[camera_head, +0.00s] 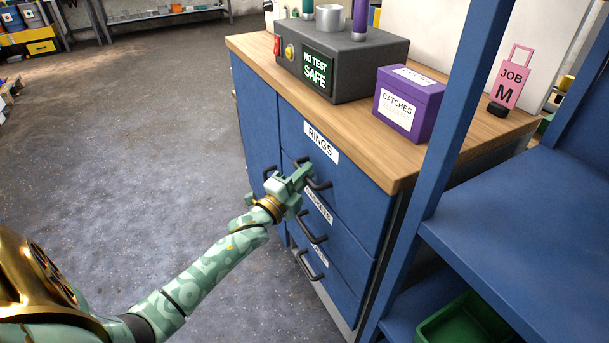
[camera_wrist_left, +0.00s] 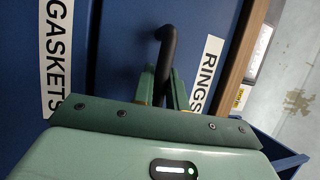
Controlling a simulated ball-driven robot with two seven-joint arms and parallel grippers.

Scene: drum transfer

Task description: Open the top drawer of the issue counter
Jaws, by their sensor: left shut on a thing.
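The blue issue counter (camera_head: 262,120) has a wooden top and a stack of drawers. The top drawer (camera_head: 345,190) carries the label RINGS (camera_head: 321,142), and I see no clear gap around its front. My left gripper (camera_head: 305,175) is at the top drawer's dark bar handle (camera_head: 321,184). In the left wrist view the handle (camera_wrist_left: 166,45) runs down between the green fingers (camera_wrist_left: 164,88), which are shut on it. The finger contact is partly hidden by the gripper body. My right gripper is not in view.
Lower drawers have handles (camera_head: 313,239) of the same kind, close below. A grey test box (camera_head: 350,62) and a purple CATCHES box (camera_head: 408,105) stand on the counter top. A blue shelf rack (camera_head: 530,215) stands close at the right. The floor (camera_head: 150,130) at left is clear.

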